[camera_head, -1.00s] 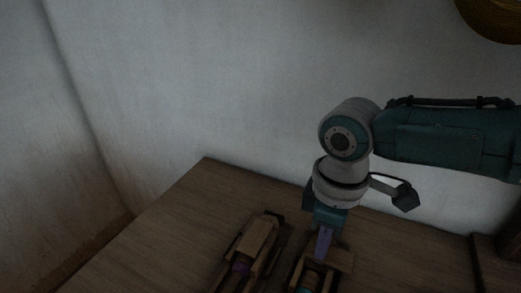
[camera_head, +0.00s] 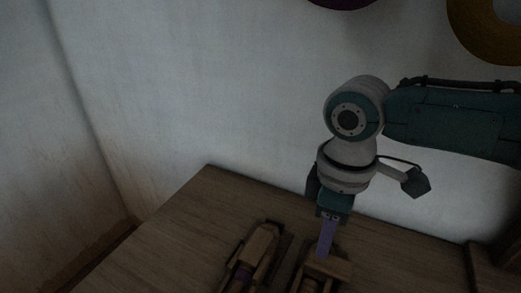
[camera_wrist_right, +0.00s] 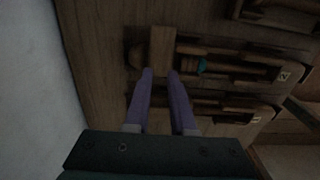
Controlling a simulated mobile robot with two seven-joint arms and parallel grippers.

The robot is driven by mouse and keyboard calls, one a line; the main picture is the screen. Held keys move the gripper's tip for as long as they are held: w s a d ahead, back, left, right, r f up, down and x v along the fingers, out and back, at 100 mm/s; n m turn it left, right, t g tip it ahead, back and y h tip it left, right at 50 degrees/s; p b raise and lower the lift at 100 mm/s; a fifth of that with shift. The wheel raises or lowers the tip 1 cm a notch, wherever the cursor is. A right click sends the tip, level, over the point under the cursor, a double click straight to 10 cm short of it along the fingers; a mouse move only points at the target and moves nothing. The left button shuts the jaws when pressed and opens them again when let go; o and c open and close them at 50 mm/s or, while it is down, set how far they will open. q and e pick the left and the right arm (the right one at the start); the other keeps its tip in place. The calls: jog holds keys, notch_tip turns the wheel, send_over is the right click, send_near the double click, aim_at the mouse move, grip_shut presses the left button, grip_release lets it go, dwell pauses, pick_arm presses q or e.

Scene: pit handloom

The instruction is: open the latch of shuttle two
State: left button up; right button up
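A wooden shuttle with a teal bobbin (camera_wrist_right: 202,66) lies on the table; a pale label (camera_wrist_right: 283,76) at its end seems to bear a 2 on its side. A light wooden block (camera_wrist_right: 162,47), seemingly its latch, lies crosswise at the other end. The block also shows in the head view (camera_head: 331,267). My right gripper (camera_wrist_right: 160,73) has its two purple fingers apart, tips at the block's near end; I cannot tell whether they touch it. In the head view the right gripper (camera_head: 323,256) points down over this shuttle. My left gripper is not in view.
Another wooden piece (camera_wrist_right: 283,14) lies at the wrist view's top right. The table (camera_head: 190,215) is clear farther left, with a wall (camera_head: 220,90) behind.

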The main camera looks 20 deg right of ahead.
aim_at(320, 260)
notch_tip(320, 260, up, 5)
jog(key=shift+p, duration=0.6)
